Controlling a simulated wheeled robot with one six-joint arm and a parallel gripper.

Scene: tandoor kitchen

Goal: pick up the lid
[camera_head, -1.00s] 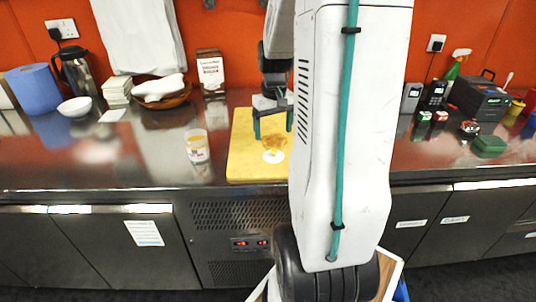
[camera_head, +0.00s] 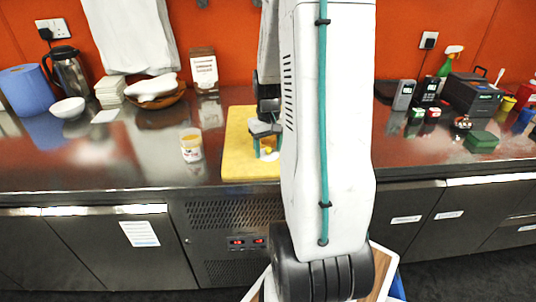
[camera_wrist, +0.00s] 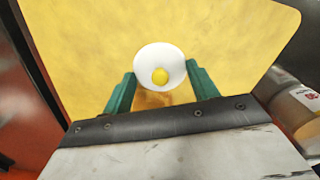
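The lid is a white disc (camera_wrist: 149,55) with a round yellow knob (camera_wrist: 160,76). It lies on the yellow cutting board (camera_wrist: 80,40). My gripper (camera_wrist: 160,74) is open, with its green fingers on either side of the knob and apart from it in the wrist view. In the head view, my gripper (camera_head: 267,149) is low over the board (camera_head: 238,158), and the lid (camera_head: 271,155) shows partly behind and below the fingers. Whether the fingertips touch the lid cannot be told.
A jar (camera_head: 191,148) stands left of the board, and it shows at the wrist view's right edge (camera_wrist: 297,115). A carton (camera_head: 203,72) and a wooden bowl (camera_head: 170,98) stand behind. A green box (camera_head: 481,142) is far right. The counter front left is clear.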

